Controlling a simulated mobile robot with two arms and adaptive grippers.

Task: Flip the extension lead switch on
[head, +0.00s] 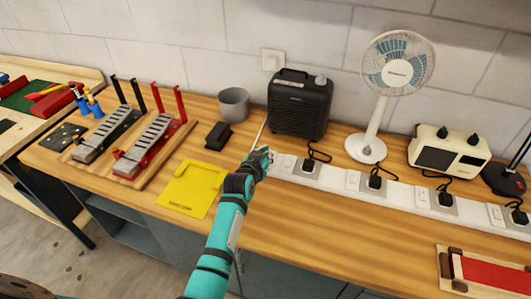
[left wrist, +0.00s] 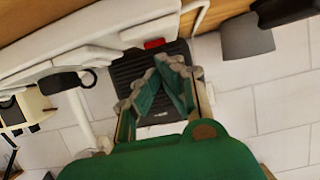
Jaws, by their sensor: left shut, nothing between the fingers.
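The white extension lead (head: 405,194) lies along the bench, with several sockets, small white rocker switches and black plugs. My left gripper (head: 266,155) is shut and empty at the lead's left end, in front of the black heater. In the left wrist view, the shut fingers (left wrist: 168,62) point at the end of the white lead (left wrist: 105,38). A small red switch (left wrist: 154,44) shows on that end, just beyond the fingertips. I cannot tell whether they touch it or which way it is set. In the head view the gripper hides this switch. My right gripper is not in view.
Behind the lead stand a black heater (head: 299,103), a white fan (head: 367,148) and a cream appliance (head: 449,151). A grey cup (head: 234,104), black block (head: 218,136) and yellow tray (head: 188,190) are left of my arm.

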